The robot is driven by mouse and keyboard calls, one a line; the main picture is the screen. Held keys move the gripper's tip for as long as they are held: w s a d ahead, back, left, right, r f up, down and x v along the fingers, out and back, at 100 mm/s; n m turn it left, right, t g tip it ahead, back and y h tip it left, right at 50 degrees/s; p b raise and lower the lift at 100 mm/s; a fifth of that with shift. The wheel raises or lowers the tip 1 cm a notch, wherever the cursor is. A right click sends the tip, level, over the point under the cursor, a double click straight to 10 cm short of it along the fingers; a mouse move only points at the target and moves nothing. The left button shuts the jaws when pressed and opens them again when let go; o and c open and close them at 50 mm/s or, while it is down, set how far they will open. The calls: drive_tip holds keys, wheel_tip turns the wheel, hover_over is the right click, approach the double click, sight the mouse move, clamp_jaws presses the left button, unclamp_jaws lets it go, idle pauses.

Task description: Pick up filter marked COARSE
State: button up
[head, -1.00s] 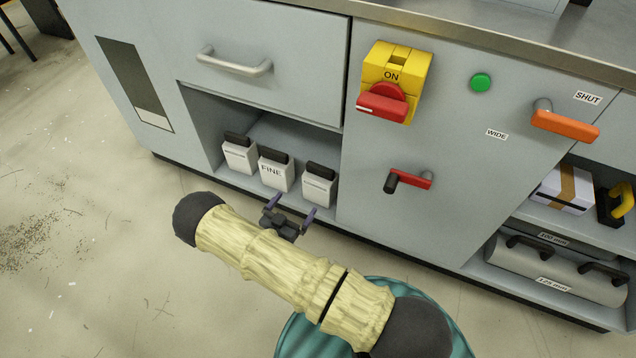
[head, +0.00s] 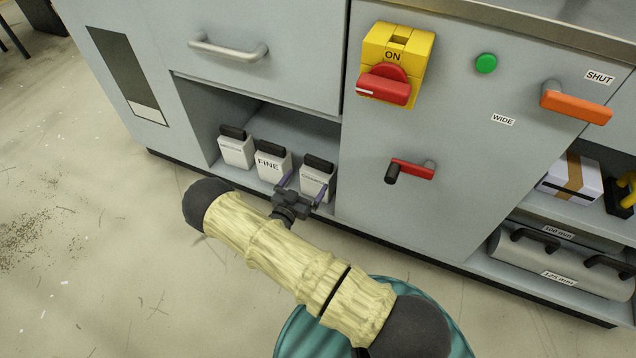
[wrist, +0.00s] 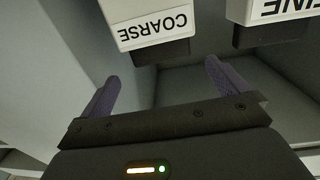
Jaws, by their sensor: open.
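The filter marked COARSE (wrist: 150,22) is a white block with a dark grip strip, and its label shows upside down in the wrist view. In the head view the COARSE filter (head: 314,184) is the rightmost of three in the low open shelf, its label too small to read there. My gripper (head: 304,190) is open and empty, its two purple fingers just in front of that filter. In the wrist view my gripper (wrist: 160,84) has its fingers spread on either side of the filter's dark strip, with a gap between. I cannot tell whether anything touches.
The FINE filter (head: 271,163) stands just left of COARSE, and a third filter (head: 236,150) is further left. The shelf's side wall is close on the right. A drawer handle (head: 228,50) is above, and a red crank (head: 412,168) is on the panel to the right.

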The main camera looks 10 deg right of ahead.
sight(317, 167)
drive_tip(key=b+x, duration=0.1)
drive_tip(key=x, duration=0.3)
drive_tip(key=shift+f, duration=0.1)
drive_tip(key=shift+w, duration=0.15)
drive_tip(key=shift+d+b, duration=0.1)
drive_tip(key=shift+b, duration=0.2)
drive_tip(key=shift+w+d+f+b, duration=0.1)
drive_tip(key=shift+w+d+b, duration=0.1)
drive_tip(key=shift+w+b, duration=0.1)
drive_tip(key=b+x, duration=0.1)
drive_tip(key=x, duration=0.1)
drive_tip(key=b+x, duration=0.2)
drive_tip(key=shift+f, duration=0.2)
drive_tip(key=shift+w+d+r, duration=0.15)
drive_tip(key=shift+d, duration=0.05)
drive_tip(key=shift+a, duration=0.2)
